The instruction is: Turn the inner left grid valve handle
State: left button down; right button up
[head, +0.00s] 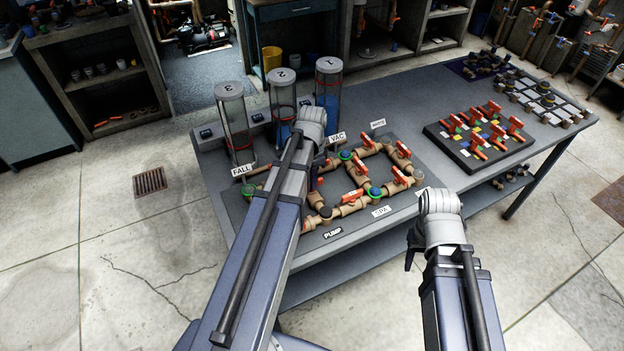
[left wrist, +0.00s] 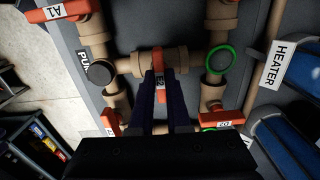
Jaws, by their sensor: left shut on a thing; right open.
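The pipe grid (head: 352,209) of tan pipes with orange valve handles lies on a dark board on the grey table. In the left wrist view, an orange valve handle (left wrist: 160,80), its label ending in 2, sits on a tan valve body (left wrist: 178,57) in a cross pipe. My left gripper (left wrist: 161,92) is shut on this handle, one dark finger on each side. In the head view, my left arm hides the left gripper's fingertips and part of the grid. My right gripper (head: 411,252) is open and empty, in front of the table's near edge.
Three numbered clear cylinders (head: 234,130) stand behind the grid. A black board (head: 478,140) with orange handles sits to its right. In the left wrist view, the handle marked A1 (left wrist: 60,10) and another orange handle (left wrist: 222,119) are close by. Open floor lies left of the table.

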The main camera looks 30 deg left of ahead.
pick_arm(q)
jog(key=c, duration=0.9)
grip_release()
jog(key=shift+r, duration=0.1)
notch_tip(320, 180, up, 8)
jog(key=p, duration=0.8)
jog(key=shift+f, duration=0.2)
